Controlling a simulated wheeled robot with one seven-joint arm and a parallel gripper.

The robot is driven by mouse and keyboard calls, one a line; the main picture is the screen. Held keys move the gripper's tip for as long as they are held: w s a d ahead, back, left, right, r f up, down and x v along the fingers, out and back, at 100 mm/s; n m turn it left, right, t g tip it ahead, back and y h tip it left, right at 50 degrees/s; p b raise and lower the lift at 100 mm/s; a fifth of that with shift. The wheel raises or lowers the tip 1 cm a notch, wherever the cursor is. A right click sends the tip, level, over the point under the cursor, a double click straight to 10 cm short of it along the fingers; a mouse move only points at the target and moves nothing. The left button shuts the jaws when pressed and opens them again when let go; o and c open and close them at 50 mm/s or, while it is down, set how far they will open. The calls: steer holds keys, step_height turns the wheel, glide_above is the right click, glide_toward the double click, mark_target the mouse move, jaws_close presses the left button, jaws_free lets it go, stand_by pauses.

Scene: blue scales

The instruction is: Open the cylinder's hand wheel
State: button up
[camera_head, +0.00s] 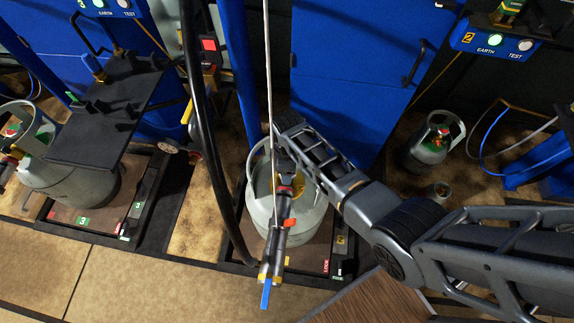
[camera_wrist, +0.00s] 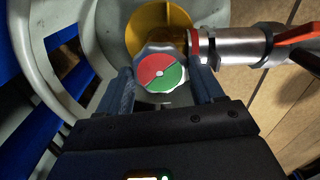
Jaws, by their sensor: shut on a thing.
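The grey gas cylinder (camera_head: 307,222) stands upright on the middle scale, and its body and collar also show in the wrist view (camera_wrist: 92,52). Its hand wheel (camera_wrist: 163,71) has a scalloped rim and a half red, half green face; the red half is at upper left. My gripper (camera_wrist: 165,88) has one finger on each side of the wheel and is shut on it. In the head view my arm's end covers the wheel. A metal filling connector with an orange lever (camera_wrist: 300,32) joins the valve on the right.
The scale platform (camera_head: 318,256) lies under the cylinder. A black hose (camera_head: 205,130) hangs just left of it. Another cylinder (camera_head: 75,185) stands on the left scale below a dark plate (camera_head: 110,110). A smaller cylinder (camera_head: 430,150) stands on the floor at right. Blue cabinets (camera_head: 350,70) are behind.

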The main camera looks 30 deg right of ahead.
steer(key=n, duration=0.4)
steer(key=shift+n+p, duration=0.3)
steer(key=n, duration=0.4)
steer(key=shift+n, duration=0.3)
steer(key=o, duration=1)
steer(key=shift+o, duration=0.2)
steer(key=shift+r+p, duration=0.1)
steer(key=shift+p, duration=0.2)
steer(key=shift+r+p, duration=0.6)
steer(key=shift+r, duration=3.2)
